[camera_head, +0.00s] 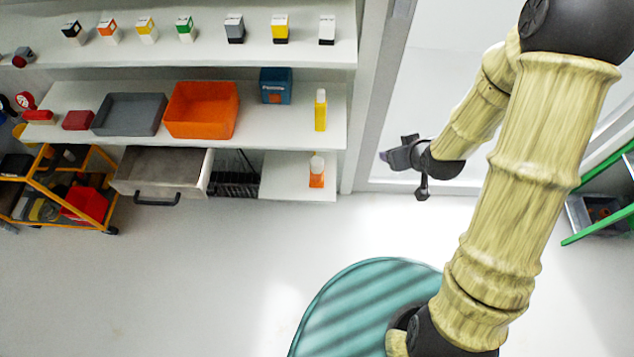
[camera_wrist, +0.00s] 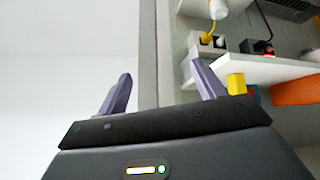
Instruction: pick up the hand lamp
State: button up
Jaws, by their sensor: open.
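I cannot pick out the hand lamp with certainty in either view. A small grey and red thing (camera_head: 22,57) lies at the left end of the top shelf, too small to tell what it is. My gripper (camera_head: 395,153) is right of the shelves, in front of the pale door panel, with nothing between its fingers. In the wrist view my gripper (camera_wrist: 160,82) shows two purple fingers spread wide apart, with pale wall and a grey post beyond them.
White shelves hold several small boxes, a grey tray (camera_head: 130,113), an orange bin (camera_head: 202,110), a blue box (camera_head: 276,86) and a yellow bottle (camera_head: 320,110). An open drawer (camera_head: 163,172) juts out below. A yellow cart (camera_head: 98,222) stands left, a green frame (camera_head: 600,190) right. The middle floor is clear.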

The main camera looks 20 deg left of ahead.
jog(key=a+f+n+t+y+b, duration=0.1)
jog(key=a+f+y+b, duration=0.3)
jog(key=f, duration=0.5)
jog(key=a+f+n+t+y+b, duration=0.1)
jog(key=a+f+n+b, duration=0.1)
jog(key=a+f+b, duration=0.55)
jog(key=m+t+y+b, duration=0.25)
jog(key=t+b, duration=0.25)
jog(key=b, duration=0.3)
send_near(320, 170)
jog(key=v, duration=0.3)
jog(key=shift+d+f+y, duration=0.15)
jog(key=shift+d+y, duration=0.1)
jog(key=shift+d, duration=0.1)
jog(key=shift+w+n+g, duration=0.1)
jog(key=shift+n+g, duration=0.15)
jog(key=shift+g, duration=0.05)
jog(key=b+x, duration=0.2)
jog(key=x, duration=0.9)
jog(key=shift+w+a, duration=0.4)
jog(key=shift+w, duration=0.05)
